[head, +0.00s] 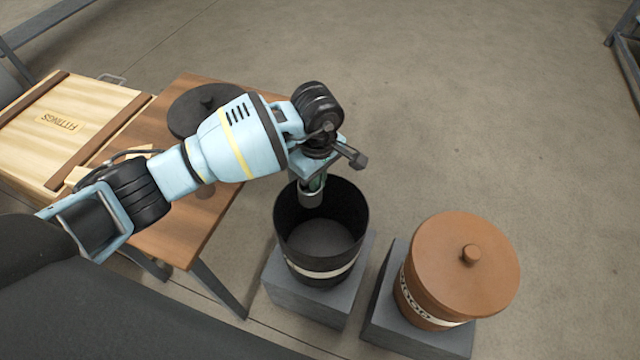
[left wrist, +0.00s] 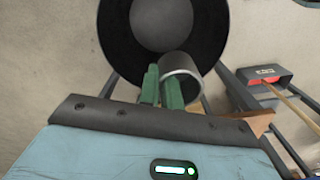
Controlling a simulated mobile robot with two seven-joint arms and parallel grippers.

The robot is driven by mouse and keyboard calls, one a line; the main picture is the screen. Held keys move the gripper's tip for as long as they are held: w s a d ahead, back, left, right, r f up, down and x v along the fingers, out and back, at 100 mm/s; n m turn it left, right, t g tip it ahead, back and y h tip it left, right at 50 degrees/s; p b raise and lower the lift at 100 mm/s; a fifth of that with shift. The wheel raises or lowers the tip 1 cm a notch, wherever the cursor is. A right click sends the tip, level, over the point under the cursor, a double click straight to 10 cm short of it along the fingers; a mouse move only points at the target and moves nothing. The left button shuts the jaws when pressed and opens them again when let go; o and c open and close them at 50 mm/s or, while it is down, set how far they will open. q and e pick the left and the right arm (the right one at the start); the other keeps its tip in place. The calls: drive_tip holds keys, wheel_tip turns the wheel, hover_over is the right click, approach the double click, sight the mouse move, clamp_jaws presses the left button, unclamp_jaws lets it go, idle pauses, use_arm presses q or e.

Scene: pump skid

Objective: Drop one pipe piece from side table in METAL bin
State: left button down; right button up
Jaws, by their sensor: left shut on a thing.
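My left gripper (head: 316,180) is shut on a short grey metal pipe piece (head: 311,196) and holds it over the open black bin (head: 350,260). In the left wrist view the pipe piece (left wrist: 182,72) sits between the green fingertips (left wrist: 162,88), with the round black bin (left wrist: 115,45) behind it. The bin has a light band, and its lettering cannot be read. Its inside looks empty where I can see it. The wooden side table (head: 205,240) is at the left, partly hidden by my left arm. My right gripper is not in view.
A brown lidded bin (head: 450,270), its label seemingly WOOD, stands right of the black bin. Both stand on grey blocks. A dark round lid (head: 190,115) lies on the table near a wooden FITTINGS crate (head: 60,130).

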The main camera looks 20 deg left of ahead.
use_arm(q)
drive_tip(key=shift+w+d+f+n, duration=0.1)
drive_tip(key=shift+d+f+n, duration=0.1)
drive_tip(key=shift+f+n, duration=0.45)
drive_tip(key=shift+f, duration=0.2)
drive_tip(key=shift+f, duration=0.1)
wheel_tip(320, 180, down, 6)
drive_tip(key=b, duration=0.4)
drive_tip(key=shift+r, duration=0.2)
drive_tip(key=c, duration=1.5)
unclamp_jaws()
